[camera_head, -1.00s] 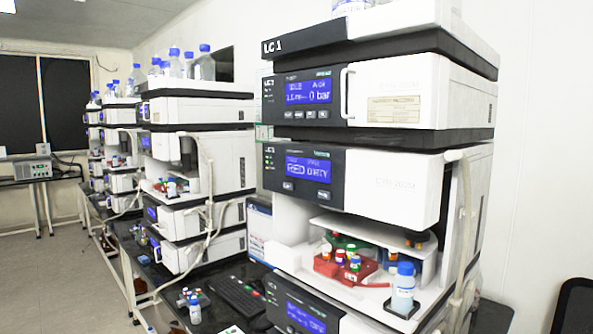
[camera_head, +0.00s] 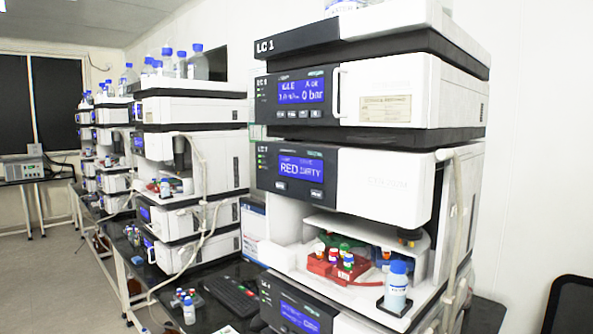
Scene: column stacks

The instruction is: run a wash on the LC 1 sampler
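The LC 1 stack (camera_head: 300,45) stands at the right, close to me. Its upper module display (camera_head: 302,91) appears to read idle and 0 bar. In the open bay below, a red tray (camera_head: 318,268) holds several capped vials, with a green tray and a blue tray partly hidden behind. A blue-capped bottle (camera_head: 396,287) stands upright in a black holder at the bay's front right. Neither gripper is in view.
More instrument stacks (camera_head: 190,145) recede along the bench at the left. A keyboard (camera_head: 231,296), a small group of vials and a blue-capped bottle (camera_head: 189,311) lie on the dark bench between the stacks. A black chair back (camera_head: 572,305) is at the lower right. Floor is clear at the left.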

